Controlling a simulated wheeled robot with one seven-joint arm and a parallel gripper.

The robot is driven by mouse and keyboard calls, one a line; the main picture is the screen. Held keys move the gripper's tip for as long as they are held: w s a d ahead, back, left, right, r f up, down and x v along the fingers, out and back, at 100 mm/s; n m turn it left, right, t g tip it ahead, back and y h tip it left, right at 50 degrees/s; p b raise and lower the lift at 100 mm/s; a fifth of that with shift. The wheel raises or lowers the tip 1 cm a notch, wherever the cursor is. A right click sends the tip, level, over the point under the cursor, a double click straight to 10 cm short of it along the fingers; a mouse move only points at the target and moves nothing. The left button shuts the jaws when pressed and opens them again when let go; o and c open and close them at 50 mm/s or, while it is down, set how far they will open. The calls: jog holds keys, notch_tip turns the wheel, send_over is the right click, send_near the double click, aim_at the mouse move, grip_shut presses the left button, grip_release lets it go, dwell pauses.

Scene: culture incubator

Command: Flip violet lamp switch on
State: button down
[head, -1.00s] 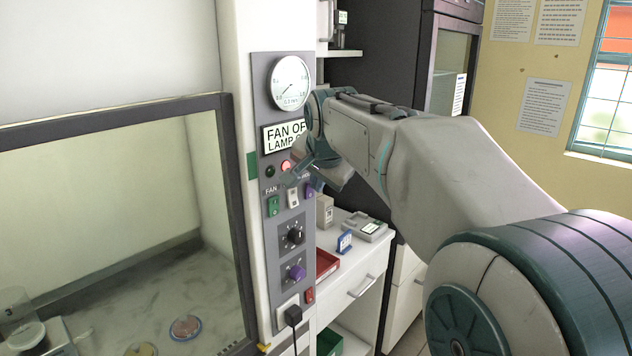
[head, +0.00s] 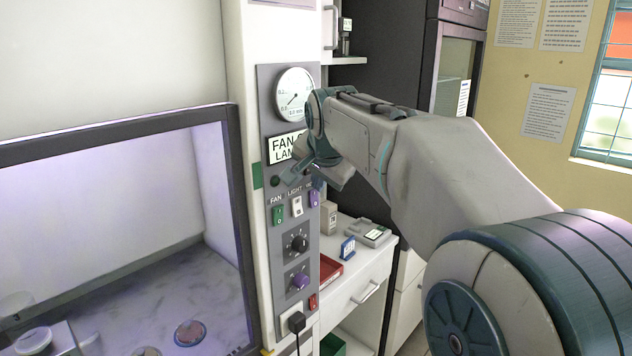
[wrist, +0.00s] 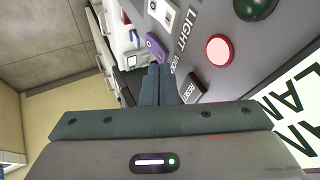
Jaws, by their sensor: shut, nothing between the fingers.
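The violet switch (head: 314,199) is at the right end of the row of switches on the grey control panel (head: 267,110). It also shows in the wrist view (wrist: 154,46), just beyond my fingertips. My gripper (wrist: 157,70) is shut and empty, its fingers pointing at the switch row. In the head view my gripper (head: 318,178) is in front of the panel, just above the violet switch, and hides part of the panel there. I cannot tell whether the fingertips touch the switch. The hood interior (head: 100,190) is lit violet.
A white light switch (head: 297,206) and a green fan switch (head: 278,215) are beside it. A red indicator (wrist: 220,50) and a reset button (wrist: 191,87) are close to my gripper. Two knobs are below. A counter with a red tray (head: 331,268) stands to the right.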

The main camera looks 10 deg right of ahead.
jog(key=b+v, duration=0.1)
jog(key=v, duration=1.1)
jog(key=shift+s+d, duration=0.15)
jog(key=shift+d, duration=0.45)
jog(key=shift+f, duration=0.15)
jog(key=s+f+n+g, duration=0.1)
jog(key=s+f+n, duration=0.2)
jog(key=s+f, duration=0.4)
jog(key=s+f+n+g, duration=0.2)
jog(key=s+f, duration=0.5)
jog(key=f, duration=0.6)
jog(key=s+f+n+g, duration=0.1)
jog(key=s+f+n, duration=0.3)
jog(key=s+f, duration=0.3)
notch_tip(320, 180, down, 4)
jog(key=shift+r+g, duration=0.1)
jog(key=shift+g, duration=0.3)
